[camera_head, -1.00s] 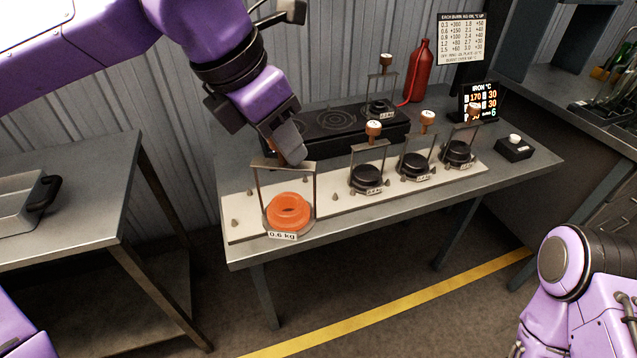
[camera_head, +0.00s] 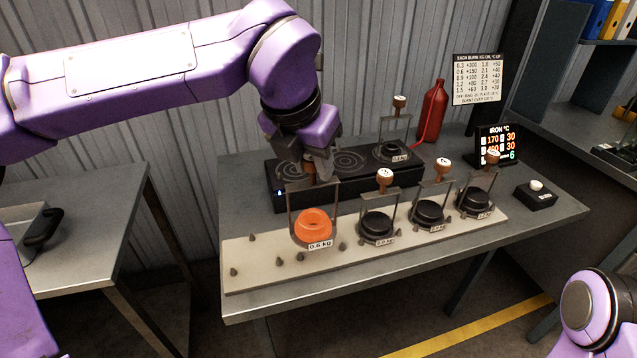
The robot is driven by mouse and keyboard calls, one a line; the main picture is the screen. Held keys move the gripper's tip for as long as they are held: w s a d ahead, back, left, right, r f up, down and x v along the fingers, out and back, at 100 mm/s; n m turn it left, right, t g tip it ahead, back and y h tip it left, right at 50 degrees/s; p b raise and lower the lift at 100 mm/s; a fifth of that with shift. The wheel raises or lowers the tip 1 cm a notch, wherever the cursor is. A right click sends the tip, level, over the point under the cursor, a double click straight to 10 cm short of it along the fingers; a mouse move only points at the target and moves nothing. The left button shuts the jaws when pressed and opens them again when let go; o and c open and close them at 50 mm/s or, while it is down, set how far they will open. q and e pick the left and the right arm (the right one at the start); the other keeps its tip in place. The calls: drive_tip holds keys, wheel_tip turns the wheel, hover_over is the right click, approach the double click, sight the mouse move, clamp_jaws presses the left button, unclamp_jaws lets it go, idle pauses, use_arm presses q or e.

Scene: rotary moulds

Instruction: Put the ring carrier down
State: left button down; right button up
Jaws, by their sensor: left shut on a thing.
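The ring carrier (camera_head: 335,200) is a grey wire frame with a glowing orange ring (camera_head: 314,226) at its bottom and a "0.6 kg" label (camera_head: 320,245). It is upright over the pale board (camera_head: 265,277), left of the row of black-ring carriers. Whether its base touches the board cannot be told. My left gripper (camera_head: 321,174) comes down from above and is shut on the top of the carrier; its fingers hide part of the top. My right gripper is out of view.
Three carriers with black rings (camera_head: 377,226) stand on the board to the right, close by. Small pegs (camera_head: 252,238) stick up from the board's left part. A dark hotplate (camera_head: 272,186) with another carrier (camera_head: 392,151) lies behind. A red bottle (camera_head: 431,112) stands at the back.

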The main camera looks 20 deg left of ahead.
sight(318, 187)
use_arm(q)
drive_tip(key=x, duration=0.6)
drive_tip(key=a+x, duration=0.1)
drive_tip(key=x, duration=0.2)
drive_tip(key=shift+w+p, duration=0.3)
drive_tip(key=shift+w, duration=0.1)
drive_tip(key=shift+f, duration=0.1)
drive_tip(key=c, duration=1.2)
unclamp_jaws()
drive_tip(key=shift+f, duration=0.15)
drive_tip(key=o, duration=0.4)
drive_tip(key=v, duration=1.2)
drive_tip(key=shift+a, duration=0.1)
